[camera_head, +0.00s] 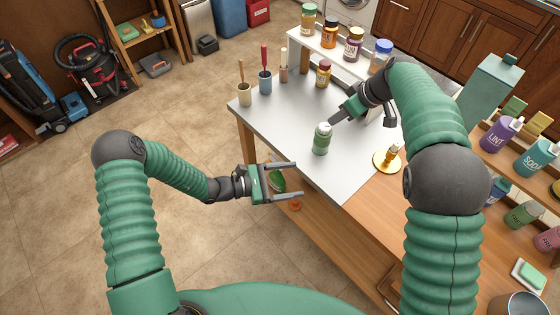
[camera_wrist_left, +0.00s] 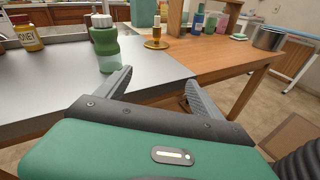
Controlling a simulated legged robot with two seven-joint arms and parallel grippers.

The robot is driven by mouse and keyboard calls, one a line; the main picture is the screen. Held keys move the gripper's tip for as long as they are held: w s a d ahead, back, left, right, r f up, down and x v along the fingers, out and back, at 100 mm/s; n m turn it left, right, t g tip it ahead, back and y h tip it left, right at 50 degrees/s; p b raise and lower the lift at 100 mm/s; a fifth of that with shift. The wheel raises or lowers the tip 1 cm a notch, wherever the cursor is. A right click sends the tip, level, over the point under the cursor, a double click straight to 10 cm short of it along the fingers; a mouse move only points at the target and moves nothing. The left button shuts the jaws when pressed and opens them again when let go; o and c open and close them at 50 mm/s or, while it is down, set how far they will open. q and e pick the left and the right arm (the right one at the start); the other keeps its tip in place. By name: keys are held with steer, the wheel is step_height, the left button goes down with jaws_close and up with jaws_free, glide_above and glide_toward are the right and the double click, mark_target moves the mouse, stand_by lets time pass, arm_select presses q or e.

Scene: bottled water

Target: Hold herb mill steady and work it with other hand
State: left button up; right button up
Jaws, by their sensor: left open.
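The herb mill appears to be the small green bottle with a pale cap (camera_head: 321,139), upright on the grey worktop near its front edge. It also shows in the left wrist view (camera_wrist_left: 106,52), beyond the left fingertip. My left gripper (camera_head: 297,180) is open and empty, in front of the worktop edge and apart from the mill. My right gripper (camera_head: 334,120) is above the worktop, just behind and to the right of the mill. Its fingers point toward the mill; whether they touch it or how far they are spread is unclear.
A brass holder on a round base (camera_head: 387,158) stands right of the mill. Cups with utensils (camera_head: 245,96) stand at the left corner, and a honey jar (camera_head: 323,74) behind. A white raised shelf (camera_head: 340,58) holds several jars. Bare worktop lies left of the mill.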

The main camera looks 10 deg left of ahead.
mark_target(315, 144)
arm_select(q)
steer(key=w+a+n+t+y, duration=0.2)
steer(key=w+a+n+t, duration=0.3)
steer(key=w+n+t, duration=0.1)
steer(key=x, duration=0.8)
steer(key=f+x, duration=0.1)
steer(key=x, duration=0.3)
steer(key=shift+s+d, duration=0.15)
steer(key=shift+d, duration=0.1)
steer(key=x, duration=0.4)
steer(key=shift+d+r, duration=0.1)
steer(key=shift+d, duration=0.25)
steer(key=shift+w+d, duration=0.35)
steer(key=shift+d, duration=0.1)
steer(key=shift+a, duration=0.1)
arm_select(e)
steer(key=shift+d+f, duration=0.1)
steer(key=shift+d, duration=0.45)
